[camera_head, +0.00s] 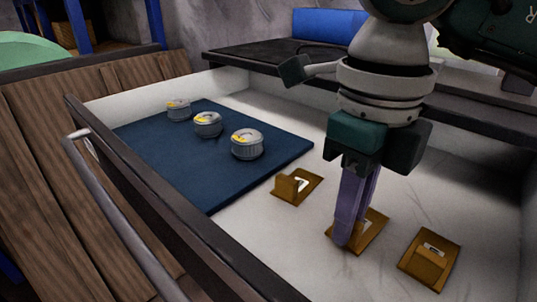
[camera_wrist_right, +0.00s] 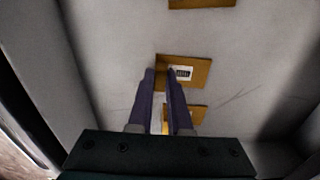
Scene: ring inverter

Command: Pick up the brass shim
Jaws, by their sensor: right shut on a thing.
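Three brass shims, each a flat plate with a raised tab and a small pale label, lie in a row on the white drawer floor: a far one (camera_head: 298,186), a middle one (camera_head: 376,227) and a near right one (camera_head: 430,260). My right gripper (camera_head: 350,240) points down at the middle shim, its purple fingers closed around the tab. The fingers hide most of that tab. In the right wrist view, the fingertips (camera_wrist_right: 160,72) meet the left part of the middle shim (camera_wrist_right: 200,72), which looks flat on the floor. My left gripper is not in view.
A blue mat (camera_head: 190,165) in the drawer bears three round tins (camera_head: 247,144). The drawer's dark front wall with a metal handle (camera_head: 120,220) runs along the left. A dark shelf edge (camera_head: 270,55) lies behind. Floor between mat and shims is clear.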

